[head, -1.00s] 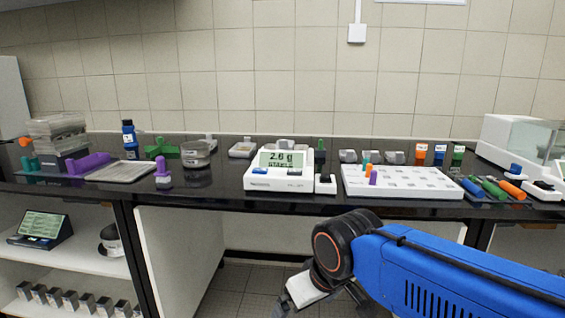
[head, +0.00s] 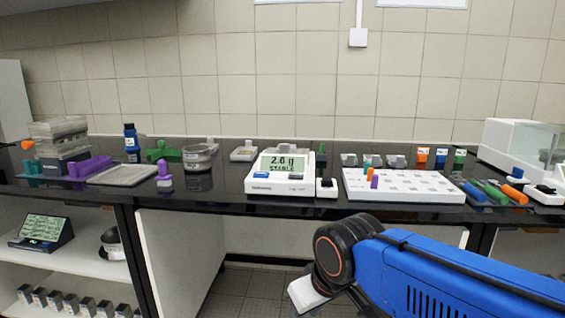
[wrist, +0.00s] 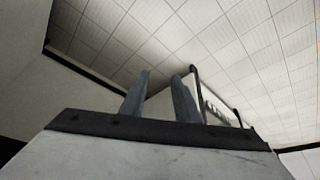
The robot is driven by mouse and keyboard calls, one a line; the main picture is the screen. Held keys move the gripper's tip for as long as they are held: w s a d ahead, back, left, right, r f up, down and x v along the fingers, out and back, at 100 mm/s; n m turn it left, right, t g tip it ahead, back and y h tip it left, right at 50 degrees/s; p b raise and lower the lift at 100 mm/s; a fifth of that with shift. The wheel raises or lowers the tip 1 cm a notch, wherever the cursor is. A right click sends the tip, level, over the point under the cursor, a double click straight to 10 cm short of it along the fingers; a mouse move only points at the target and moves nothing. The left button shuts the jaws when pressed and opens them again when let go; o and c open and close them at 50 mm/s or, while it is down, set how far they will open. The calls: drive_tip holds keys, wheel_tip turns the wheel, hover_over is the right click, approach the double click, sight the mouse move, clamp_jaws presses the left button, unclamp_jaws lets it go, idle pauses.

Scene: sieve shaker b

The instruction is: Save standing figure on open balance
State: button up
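The open balance (head: 254,187) is a white unit near the middle of the bench. Its lit display (head: 282,163) seems to read 2.0 g, with STABLE under it.
A small white and black device (head: 326,188) stands right of the balance. A white tray (head: 410,193) with several small pieces lies further right. A glass-walled balance (head: 540,140) is at the far right. A second display (head: 43,228) sits on the lower shelf at left.

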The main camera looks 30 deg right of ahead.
clamp_jaws()
idle(1.3)
